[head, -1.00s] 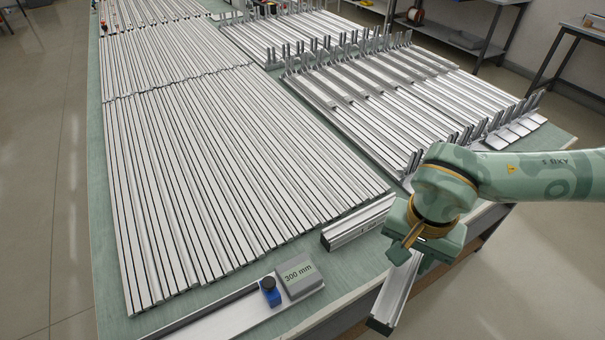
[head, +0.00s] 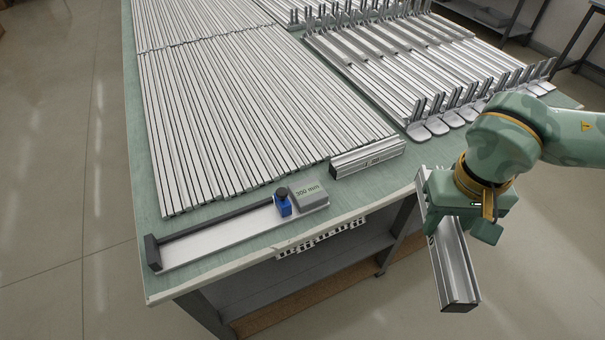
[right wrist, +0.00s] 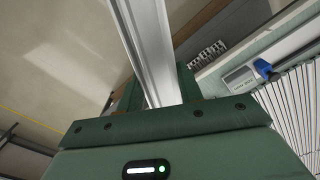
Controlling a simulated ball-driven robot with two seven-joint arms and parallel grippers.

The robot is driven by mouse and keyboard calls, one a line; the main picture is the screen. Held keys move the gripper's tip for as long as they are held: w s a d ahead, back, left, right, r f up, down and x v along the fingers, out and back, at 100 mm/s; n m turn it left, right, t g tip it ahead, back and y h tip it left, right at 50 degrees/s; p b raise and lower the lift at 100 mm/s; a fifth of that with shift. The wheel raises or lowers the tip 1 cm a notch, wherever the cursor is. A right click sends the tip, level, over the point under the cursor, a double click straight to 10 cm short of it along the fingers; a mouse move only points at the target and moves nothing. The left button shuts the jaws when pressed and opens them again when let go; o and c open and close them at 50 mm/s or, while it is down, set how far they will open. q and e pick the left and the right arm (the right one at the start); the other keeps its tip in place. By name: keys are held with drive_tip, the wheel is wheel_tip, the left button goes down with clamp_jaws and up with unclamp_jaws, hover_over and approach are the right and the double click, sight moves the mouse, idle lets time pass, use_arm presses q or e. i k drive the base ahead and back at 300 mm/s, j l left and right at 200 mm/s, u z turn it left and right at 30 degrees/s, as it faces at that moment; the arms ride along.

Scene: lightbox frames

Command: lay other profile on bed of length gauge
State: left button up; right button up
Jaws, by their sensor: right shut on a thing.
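My right gripper (head: 455,205) is shut on an aluminium profile (head: 453,264). It holds it off the table, beyond the front edge at the right, and the lower end with a dark cap points down. The held profile also runs up through the right wrist view (right wrist: 148,50). The length gauge (head: 215,238) lies at the table's front left, with a pale bed, a dark end stop at its left, a blue clamp (head: 283,206) and a grey "300 mm" block (head: 308,194). Its bed is bare. Another short profile (head: 367,158) lies on the table right of the gauge. My left gripper is out of view.
Long profiles (head: 230,110) cover the table behind the gauge in close rows. Profiles with upright brackets (head: 400,70) fill the back right. A socket strip (head: 322,236) hangs under the table's front edge. A strip of bare green table surrounds the gauge.

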sight(221, 233)
drive_tip(key=k+j, duration=0.35)
drive_tip(key=j, duration=0.25)
drive_tip(key=k+j, duration=0.2)
drive_tip(key=i+j, duration=0.15)
drive_tip(key=j, duration=0.2)
drive_tip(key=i+j, duration=0.15)
drive_tip(key=j, duration=0.2)
drive_tip(key=i+j, duration=0.15)
drive_tip(key=j, duration=0.15)
drive_tip(key=i+j, duration=0.2)
drive_tip(key=j, duration=0.15)
